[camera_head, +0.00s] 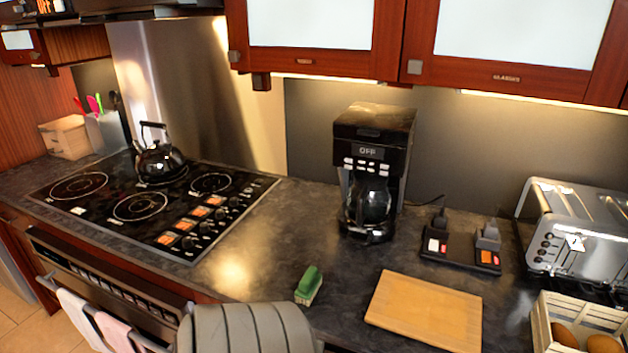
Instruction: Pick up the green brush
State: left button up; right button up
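The green brush (309,285) lies on the dark countertop (262,262) near its front edge, between the stove and the cutting board. Its green back faces up and a pale strip shows along its lower right side. Nothing is touching it from above.
A wooden cutting board (425,308) lies right of the brush. A coffee maker (374,165) stands behind it. The stove (155,205) with a kettle (159,160) is left. A toaster (575,232) and a crate (543,325) are right. Cabinets (415,70) overhang the counter.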

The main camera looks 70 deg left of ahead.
aim_at(309, 285)
jog(key=u, duration=2.25)
